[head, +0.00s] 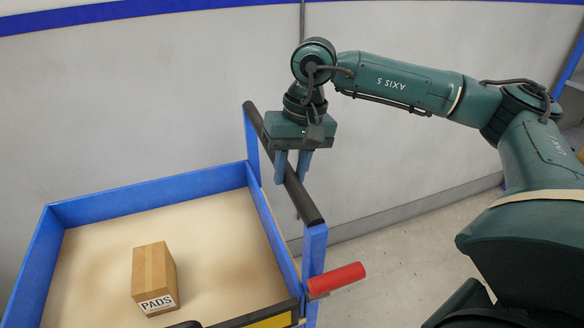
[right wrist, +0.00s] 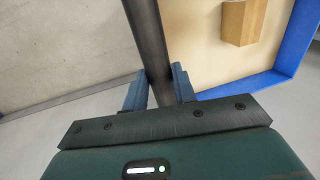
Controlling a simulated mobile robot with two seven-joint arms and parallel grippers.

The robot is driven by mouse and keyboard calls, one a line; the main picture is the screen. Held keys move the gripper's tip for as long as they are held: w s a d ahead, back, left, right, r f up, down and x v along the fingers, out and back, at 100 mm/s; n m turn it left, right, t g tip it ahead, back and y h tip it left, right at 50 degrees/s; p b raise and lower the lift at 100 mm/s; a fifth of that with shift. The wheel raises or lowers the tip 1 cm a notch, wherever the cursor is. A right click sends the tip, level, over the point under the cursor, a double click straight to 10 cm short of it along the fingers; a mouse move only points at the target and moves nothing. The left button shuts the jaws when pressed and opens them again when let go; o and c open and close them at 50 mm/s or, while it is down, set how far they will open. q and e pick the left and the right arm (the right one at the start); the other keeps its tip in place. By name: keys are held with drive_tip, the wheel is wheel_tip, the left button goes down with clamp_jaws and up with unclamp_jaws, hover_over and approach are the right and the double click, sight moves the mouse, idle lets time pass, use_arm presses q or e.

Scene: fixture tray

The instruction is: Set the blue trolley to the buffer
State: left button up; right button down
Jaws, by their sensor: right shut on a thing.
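The blue trolley (head: 150,194) is a blue-walled tray with a pale tan floor, at the lower left of the head view. A dark round push bar (head: 305,204) runs along its right side on blue uprights. My right gripper (head: 291,178) is shut on this bar from above, about midway along it. In the right wrist view the bar (right wrist: 144,30) passes between the two blue-grey fingers (right wrist: 158,85). A red grip (head: 337,280) sticks out at the trolley's near right corner. My left gripper is not in view. I cannot make out the buffer.
A brown carton marked PADS (head: 154,275) stands on the tray floor. A grey wall (head: 130,90) with a blue stripe runs behind the trolley. Bare floor (head: 400,245) lies to the right. A yellow-and-black strip (head: 275,320) shows at the trolley's near edge.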

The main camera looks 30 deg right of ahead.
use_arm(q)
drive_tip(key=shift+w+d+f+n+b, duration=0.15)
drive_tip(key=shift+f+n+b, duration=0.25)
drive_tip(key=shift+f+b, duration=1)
use_arm(e)
drive_tip(key=w+a, duration=0.3)
drive_tip(key=a, duration=1)
drive_tip(key=w+a, duration=0.3)
drive_tip(key=a, duration=1.1)
drive_tip(key=shift+w+a+b, duration=0.2)
drive_tip(key=shift+w+b, duration=0.05)
drive_tip(key=shift+b, duration=0.15)
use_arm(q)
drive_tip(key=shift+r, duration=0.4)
use_arm(e)
drive_tip(key=c, duration=1.2)
unclamp_jaws()
drive_tip(key=shift+a, duration=0.2)
drive_tip(key=shift+o, duration=0.4)
drive_tip(key=shift+d, duration=0.1)
wheel_tip(320, 180, up, 13)
drive_tip(key=d, duration=0.2)
drive_tip(key=shift+s+d, duration=0.25)
